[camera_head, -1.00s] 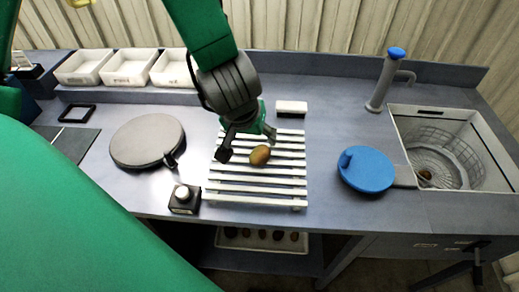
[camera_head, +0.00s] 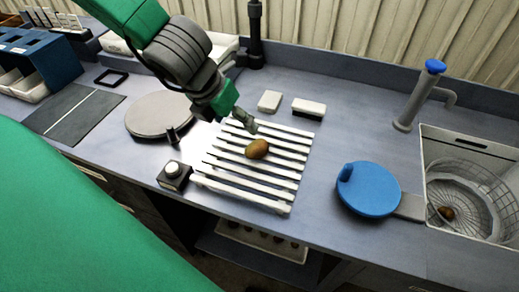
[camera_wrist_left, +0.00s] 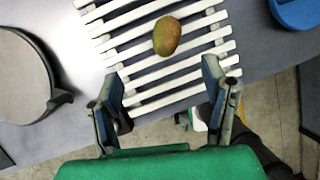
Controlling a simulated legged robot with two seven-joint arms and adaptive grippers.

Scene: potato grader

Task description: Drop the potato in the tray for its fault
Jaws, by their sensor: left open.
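A brown potato (camera_head: 257,149) lies on the white slatted rack (camera_head: 240,187) on the bench. It also shows in the left wrist view (camera_wrist_left: 167,36), lying across the slats beyond my fingertips. My left gripper (camera_head: 244,122) is just behind and to the left of the potato in the head view. In the left wrist view its two fingers (camera_wrist_left: 162,74) are spread wide with nothing between them. White trays (camera_head: 116,45) stand at the back left, partly hidden by my left arm. My right gripper is not in view.
A round grey plate (camera_head: 158,114) and a small black box with a pale knob (camera_head: 174,175) are left of the rack. A blue round lid (camera_head: 369,190) and a sink with a wire basket (camera_head: 470,200) are right. A blue divided rack (camera_head: 40,58) stands far left.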

